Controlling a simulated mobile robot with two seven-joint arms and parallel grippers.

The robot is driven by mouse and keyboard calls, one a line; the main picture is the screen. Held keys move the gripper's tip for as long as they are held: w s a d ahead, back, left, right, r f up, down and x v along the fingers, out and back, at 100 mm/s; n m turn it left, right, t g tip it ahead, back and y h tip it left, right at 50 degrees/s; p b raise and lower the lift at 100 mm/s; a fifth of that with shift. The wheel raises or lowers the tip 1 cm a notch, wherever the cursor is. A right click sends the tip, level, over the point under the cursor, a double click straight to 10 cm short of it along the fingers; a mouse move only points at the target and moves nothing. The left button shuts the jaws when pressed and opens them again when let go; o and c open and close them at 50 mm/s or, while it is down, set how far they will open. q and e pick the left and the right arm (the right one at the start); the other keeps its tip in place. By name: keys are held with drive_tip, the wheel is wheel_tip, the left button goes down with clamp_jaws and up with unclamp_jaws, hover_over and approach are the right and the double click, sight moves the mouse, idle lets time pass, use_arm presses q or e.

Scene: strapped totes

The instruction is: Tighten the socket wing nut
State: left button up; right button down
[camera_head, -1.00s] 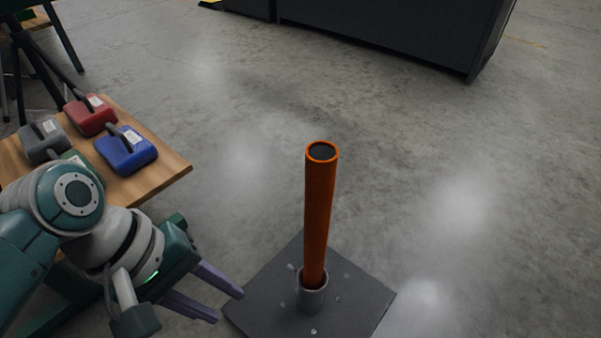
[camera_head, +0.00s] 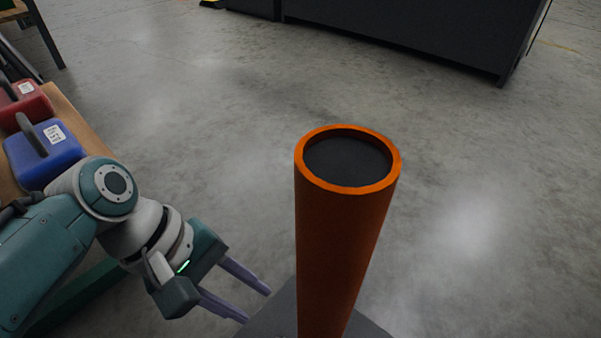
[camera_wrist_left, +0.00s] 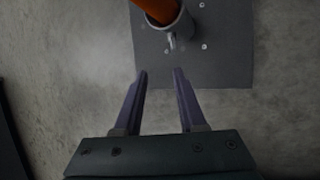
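An orange tube (camera_head: 340,235) stands upright in the middle of the head view, its open top showing a dark inside. In the left wrist view the tube's lower end (camera_wrist_left: 158,9) sits in a grey metal socket (camera_wrist_left: 181,29) on a dark base plate (camera_wrist_left: 225,60). A small light metal piece on the socket's near side looks like the wing nut (camera_wrist_left: 171,42). My left gripper (camera_head: 258,306) is open and empty. In its wrist view the two purple fingers (camera_wrist_left: 160,72) point toward the wing nut, with a gap before it. My right gripper is not in view.
A wooden table (camera_head: 75,112) at the left carries a blue case (camera_head: 42,155) and a red case (camera_head: 22,103). A large black cabinet (camera_head: 400,35) stands at the back. The concrete floor (camera_head: 480,180) around the tube is clear.

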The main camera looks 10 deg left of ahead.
sight(275, 337)
use_arm(q)
drive_tip(key=d+f+b, duration=0.1)
drive_tip(key=f+b, duration=0.1)
drive_tip(key=s+d+f+b, duration=0.1)
drive_tip(key=f+b, duration=0.2)
drive_tip(key=s+d+f+b, duration=0.1)
drive_tip(key=d+f+b, duration=0.1)
drive_tip(key=f+b, duration=0.1)
drive_tip(key=shift+d+f, duration=0.1)
drive_tip(key=shift+f, duration=0.15)
drive_tip(key=shift+s+d+f+b, duration=0.15)
drive_tip(key=shift+b, duration=0.15)
drive_tip(key=shift+s+d+f, duration=0.1)
drive_tip(key=shift+s+f, duration=0.05)
drive_tip(key=shift+s, duration=0.15)
drive_tip(key=shift+w, duration=0.2)
drive_tip(key=shift+c, duration=1)
clamp_jaws()
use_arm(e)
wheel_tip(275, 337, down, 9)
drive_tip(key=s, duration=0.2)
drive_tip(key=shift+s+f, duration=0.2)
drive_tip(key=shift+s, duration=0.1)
